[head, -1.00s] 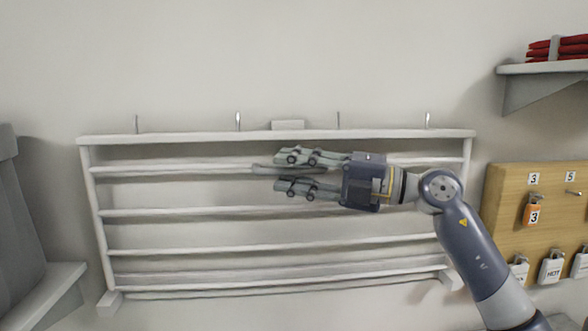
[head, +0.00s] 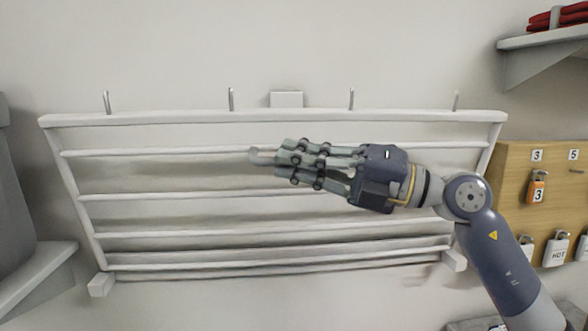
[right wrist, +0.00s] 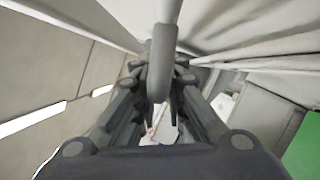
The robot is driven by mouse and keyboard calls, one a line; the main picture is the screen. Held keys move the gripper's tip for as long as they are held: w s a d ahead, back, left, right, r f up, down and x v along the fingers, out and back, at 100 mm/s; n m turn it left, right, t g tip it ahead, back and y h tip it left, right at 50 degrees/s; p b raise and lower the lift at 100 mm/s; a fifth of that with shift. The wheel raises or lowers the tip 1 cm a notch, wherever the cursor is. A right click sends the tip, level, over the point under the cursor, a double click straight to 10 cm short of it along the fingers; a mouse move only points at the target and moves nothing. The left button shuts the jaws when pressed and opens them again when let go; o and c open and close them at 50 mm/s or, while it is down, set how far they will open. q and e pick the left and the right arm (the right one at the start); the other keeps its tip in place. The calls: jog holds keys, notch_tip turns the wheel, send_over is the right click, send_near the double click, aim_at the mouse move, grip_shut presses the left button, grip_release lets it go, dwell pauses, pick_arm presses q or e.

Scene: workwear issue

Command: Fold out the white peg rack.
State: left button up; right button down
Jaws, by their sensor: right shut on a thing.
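The white peg rack (head: 280,118) is on the wall in the head view, a frame with several horizontal rails and metal pegs along its top rail. Its top rail leans out from the wall, and its lower end stays near the wall between two brackets. My right gripper (head: 290,161) is in front of the upper rails, its fingers closed on a grey handle (head: 258,156) whose rounded end sticks out to the left. In the right wrist view the handle (right wrist: 161,62) lies between the fingers. The fingers hide how it joins the rack. My left gripper is out of view.
A wooden board (head: 518,205) with numbered tags and padlocks hangs at the right. Above it is a grey shelf (head: 550,41) with red folded cloth (head: 570,19). Another shelf (head: 38,268) holds a grey object at the left. A small white block (head: 286,99) sits on the wall behind the rack.

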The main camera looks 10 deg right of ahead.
pick_arm(q)
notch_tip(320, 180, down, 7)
jog(key=b, duration=0.5)
jog(key=shift+b, duration=0.35)
pick_arm(e)
jog(key=s+f+n+y, duration=0.1)
jog(key=s+f+n, duration=0.2)
jog(key=s+f, duration=0.2)
jog(key=shift+s+f, duration=0.2)
jog(key=shift+s, duration=1.1)
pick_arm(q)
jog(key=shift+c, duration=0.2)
